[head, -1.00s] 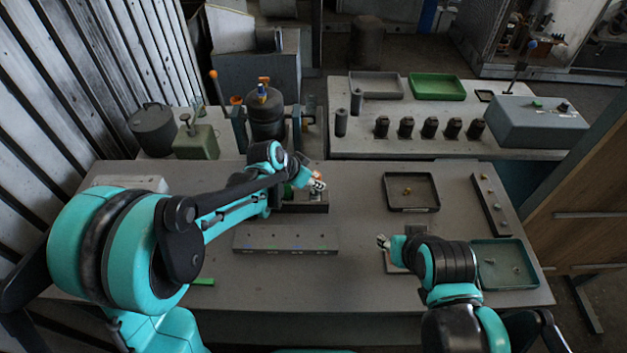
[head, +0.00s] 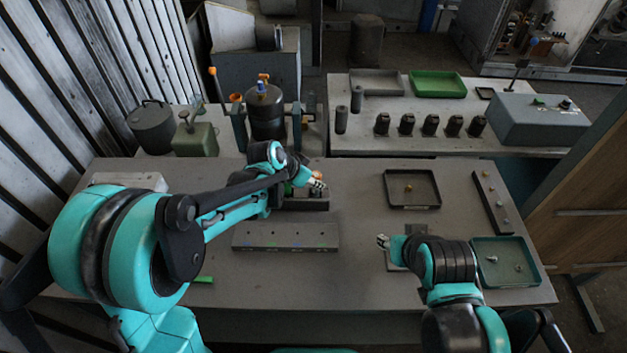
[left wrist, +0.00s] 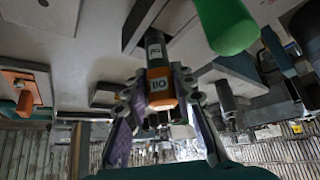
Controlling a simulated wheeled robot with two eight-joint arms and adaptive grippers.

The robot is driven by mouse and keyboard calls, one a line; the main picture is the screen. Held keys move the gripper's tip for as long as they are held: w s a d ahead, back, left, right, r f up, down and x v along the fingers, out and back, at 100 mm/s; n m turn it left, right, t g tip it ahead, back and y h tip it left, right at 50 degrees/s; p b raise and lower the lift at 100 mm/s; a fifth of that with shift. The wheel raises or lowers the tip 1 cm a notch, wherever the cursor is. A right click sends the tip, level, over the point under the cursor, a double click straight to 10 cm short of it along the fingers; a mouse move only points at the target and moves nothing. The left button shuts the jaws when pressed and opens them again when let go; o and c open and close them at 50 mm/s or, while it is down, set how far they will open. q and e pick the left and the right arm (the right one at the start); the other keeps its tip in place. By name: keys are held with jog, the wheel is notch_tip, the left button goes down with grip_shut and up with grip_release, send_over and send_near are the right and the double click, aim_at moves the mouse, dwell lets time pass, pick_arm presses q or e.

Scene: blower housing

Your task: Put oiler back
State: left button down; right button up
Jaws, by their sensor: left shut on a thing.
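The oiler (left wrist: 161,82), with an orange part and labels reading "OIL", is between the fingers of my left gripper (left wrist: 162,112) in the left wrist view. The gripper is shut on it. In the head view, my left gripper (head: 316,184) is over the dark holder block (head: 305,204) at the back of the table. The arm and fingers hide much of the oiler there, and I cannot tell whether it touches the block. My right gripper (head: 383,241) is low over a small plate at right of centre; its finger opening is too small to tell.
A green cylindrical thing (left wrist: 227,22) is close beside the oiler. A long grey block (head: 286,238) lies in front of the holder. A dark tray (head: 412,206) and a green tray (head: 505,280) hold small parts at right. The table's front middle is clear.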

pick_arm(q)
jog(key=c, duration=0.7)
grip_release()
jog(key=shift+r, duration=0.1)
jog(key=shift+r+p, duration=2.95)
jog(key=shift+r, duration=1)
